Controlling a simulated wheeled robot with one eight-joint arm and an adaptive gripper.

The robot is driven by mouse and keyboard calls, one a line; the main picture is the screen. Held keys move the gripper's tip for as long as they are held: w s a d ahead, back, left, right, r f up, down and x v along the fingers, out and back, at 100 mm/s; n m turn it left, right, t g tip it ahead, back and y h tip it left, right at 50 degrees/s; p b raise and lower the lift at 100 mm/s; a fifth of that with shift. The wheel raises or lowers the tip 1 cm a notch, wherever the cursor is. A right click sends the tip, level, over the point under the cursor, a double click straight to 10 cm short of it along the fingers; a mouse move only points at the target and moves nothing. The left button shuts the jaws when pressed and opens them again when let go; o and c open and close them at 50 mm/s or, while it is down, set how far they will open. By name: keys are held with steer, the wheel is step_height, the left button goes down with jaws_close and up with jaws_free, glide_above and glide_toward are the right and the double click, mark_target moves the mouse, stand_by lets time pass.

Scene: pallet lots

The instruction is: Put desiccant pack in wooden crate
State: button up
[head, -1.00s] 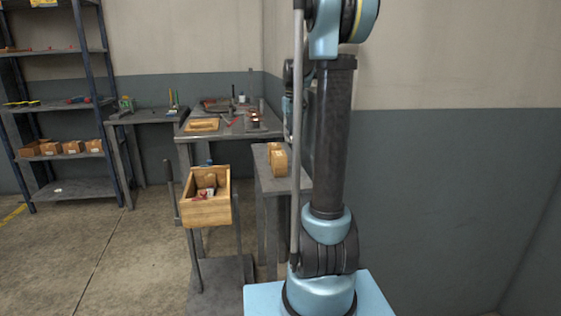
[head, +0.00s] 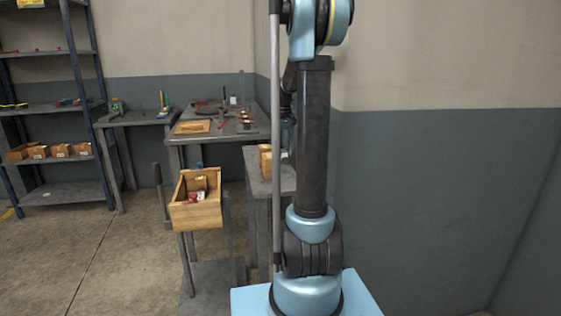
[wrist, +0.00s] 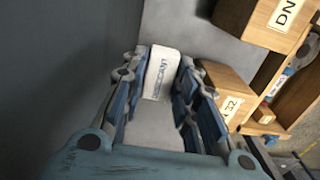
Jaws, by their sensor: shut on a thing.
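In the wrist view, a white desiccant pack (wrist: 161,72) with blue lettering sits between the fingers of my gripper (wrist: 158,88). My gripper is shut on it, and a grey surface lies behind it. The wooden crate (head: 196,216) is open-topped and stands on a grey stand left of my arm in the head view. Small red, white and brown items lie in it. A wooden container with items inside at the right edge of the wrist view looks like the same crate. My gripper is hidden behind my arm in the head view.
Two cardboard boxes, one marked DN (wrist: 260,20) and one marked 32 (wrist: 222,88), are close right of my gripper. A grey side table (head: 257,170) stands between crate and arm. A workbench (head: 185,137) with tools and a shelf rack (head: 75,187) stand behind.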

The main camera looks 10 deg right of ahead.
mark_target(283, 165)
steer(key=shift+f, duration=2.2)
steer(key=o, duration=0.9)
